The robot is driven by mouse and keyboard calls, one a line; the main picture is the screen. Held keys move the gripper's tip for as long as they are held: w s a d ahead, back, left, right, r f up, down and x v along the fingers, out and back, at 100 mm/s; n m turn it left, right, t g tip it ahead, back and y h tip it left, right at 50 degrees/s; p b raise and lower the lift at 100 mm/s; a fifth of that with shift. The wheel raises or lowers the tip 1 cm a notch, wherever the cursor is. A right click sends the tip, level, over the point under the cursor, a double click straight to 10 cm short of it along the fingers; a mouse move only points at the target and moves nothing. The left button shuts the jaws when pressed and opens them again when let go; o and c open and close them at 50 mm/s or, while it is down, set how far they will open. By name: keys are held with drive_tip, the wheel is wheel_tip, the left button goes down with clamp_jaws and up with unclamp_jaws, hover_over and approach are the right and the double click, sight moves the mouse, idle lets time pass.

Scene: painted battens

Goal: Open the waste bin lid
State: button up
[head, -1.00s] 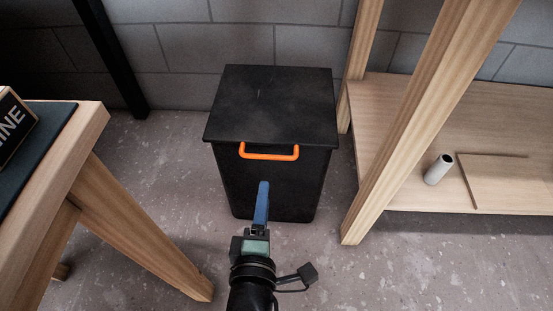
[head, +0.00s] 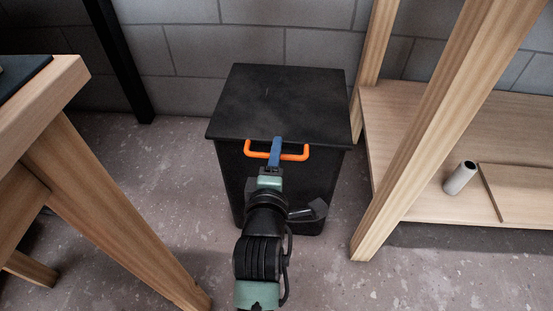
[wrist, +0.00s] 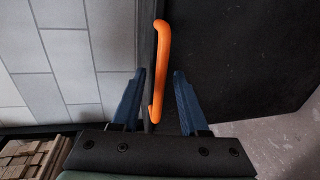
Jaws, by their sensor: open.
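The black waste bin (head: 240,175) stands on the floor by the wall, with its flat black lid (head: 280,100) shut. An orange handle (head: 293,156) sits at the lid's front edge. My gripper (head: 276,142) is at the handle, in front of its middle in the head view. In the wrist view the orange handle (wrist: 162,70) runs between the two blue fingers of my gripper (wrist: 159,75), which are apart on either side of it. The fingers do not appear to press on the handle. The lid's far side is clear of my arm.
A wooden table (head: 60,90) stands at the left with a splayed leg. A wooden shelf frame (head: 420,130) stands close at the right, with a pale cylinder (head: 460,178) on its low board.

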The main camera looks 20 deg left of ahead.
drive_tip(key=shift+w, duration=0.1)
clamp_jaws()
idle(1.5)
